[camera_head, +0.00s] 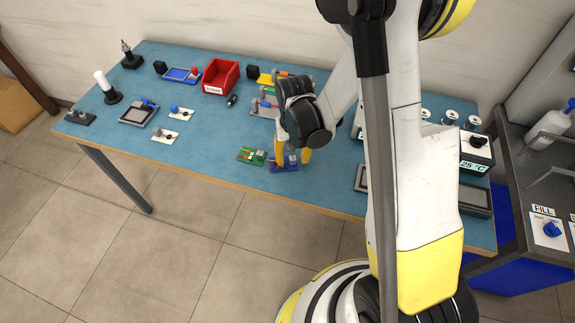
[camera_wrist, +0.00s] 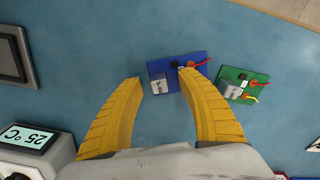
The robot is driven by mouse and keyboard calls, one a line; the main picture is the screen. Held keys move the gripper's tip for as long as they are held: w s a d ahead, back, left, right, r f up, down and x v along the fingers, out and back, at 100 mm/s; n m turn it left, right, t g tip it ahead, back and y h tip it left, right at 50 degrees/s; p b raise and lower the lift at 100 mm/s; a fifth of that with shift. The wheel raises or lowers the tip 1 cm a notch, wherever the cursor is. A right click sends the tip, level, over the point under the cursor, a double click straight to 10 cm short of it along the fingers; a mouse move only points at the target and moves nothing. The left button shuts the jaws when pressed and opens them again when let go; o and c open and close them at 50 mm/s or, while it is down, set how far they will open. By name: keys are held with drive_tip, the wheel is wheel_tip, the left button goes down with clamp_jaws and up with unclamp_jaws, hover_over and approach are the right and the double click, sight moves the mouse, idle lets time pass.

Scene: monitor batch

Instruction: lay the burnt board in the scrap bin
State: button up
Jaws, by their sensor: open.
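My gripper (camera_head: 292,157) is open, fingers pointing down over the blue board (camera_head: 284,168) near the table's front edge. In the wrist view the fingertips (camera_wrist: 162,78) straddle part of this blue board (camera_wrist: 185,88), which carries a grey block, a dark patch and a red wire. The right fingertip overlaps the board; whether it touches is unclear. A green board (camera_head: 251,155) lies just left of it; it also shows in the wrist view (camera_wrist: 240,84). I cannot tell surely which board is burnt. The red open bin (camera_head: 221,77), its label too small to read surely, stands at the back.
Trays and parts (camera_head: 138,114) cover the table's left. A grey tray with coloured parts (camera_head: 264,104) lies behind my gripper. A device reading 25 °C (camera_head: 476,150) and a dark tray (camera_head: 472,198) are at right. The table's front left is clear.

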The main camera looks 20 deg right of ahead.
clamp_jaws()
idle(0.3)
